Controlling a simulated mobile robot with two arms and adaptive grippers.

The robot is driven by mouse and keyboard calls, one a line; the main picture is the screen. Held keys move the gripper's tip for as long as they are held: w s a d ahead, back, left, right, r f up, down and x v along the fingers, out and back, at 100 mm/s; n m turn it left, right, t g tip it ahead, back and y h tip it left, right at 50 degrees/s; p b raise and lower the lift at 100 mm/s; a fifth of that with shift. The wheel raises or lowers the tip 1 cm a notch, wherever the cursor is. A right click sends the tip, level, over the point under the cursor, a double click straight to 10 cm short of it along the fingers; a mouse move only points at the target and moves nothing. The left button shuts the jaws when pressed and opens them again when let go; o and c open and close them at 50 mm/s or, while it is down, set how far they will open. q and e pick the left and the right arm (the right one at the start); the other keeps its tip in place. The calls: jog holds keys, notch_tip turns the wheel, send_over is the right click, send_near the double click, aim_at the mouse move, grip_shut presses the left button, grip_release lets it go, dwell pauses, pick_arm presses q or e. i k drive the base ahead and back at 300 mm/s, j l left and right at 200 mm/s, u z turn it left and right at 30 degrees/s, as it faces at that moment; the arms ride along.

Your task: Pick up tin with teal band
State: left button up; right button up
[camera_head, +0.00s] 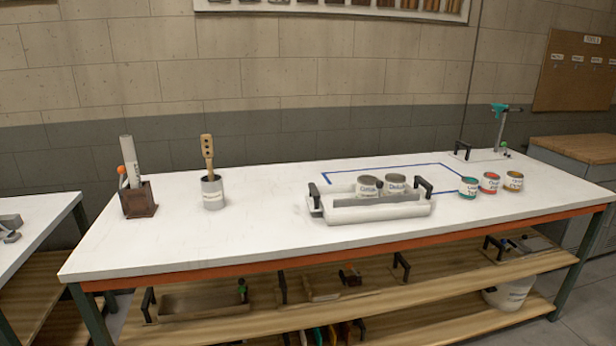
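The tin with the teal band (468,188) stands upright on the white tabletop, right of the rack. It is the leftmost of three coloured tins in a row. A red-banded tin (489,183) and an orange-banded tin (513,181) stand to its right. A white rack (370,214) with dark handles holds two grey-white tins, a left one (368,187) and a right one (395,184). Neither of my grippers shows in the head view.
The long white table (255,235) is mostly clear at its front left. A brown holder (138,202) and a grey can with a wooden tool (212,192) stand at left. A clamp stand (501,130) rises at the back right. Wooden shelves (440,278) lie below.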

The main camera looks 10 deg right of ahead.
aim_at(468, 186)
jog(key=k+l, duration=0.1)
jog(key=l, duration=0.6)
jog(key=k+l, duration=0.1)
jog(key=l, duration=0.55)
jog(key=k+l, duration=0.1)
jog(key=l, duration=0.6)
jog(key=k+l, duration=0.1)
jog(key=l, duration=0.55)
jog(key=k+l, duration=0.1)
jog(key=l, duration=1.3)
jog(key=k+l, duration=0.15)
jog(key=l, duration=0.5)
jog(key=k+l, duration=0.1)
jog(key=l, duration=0.6)
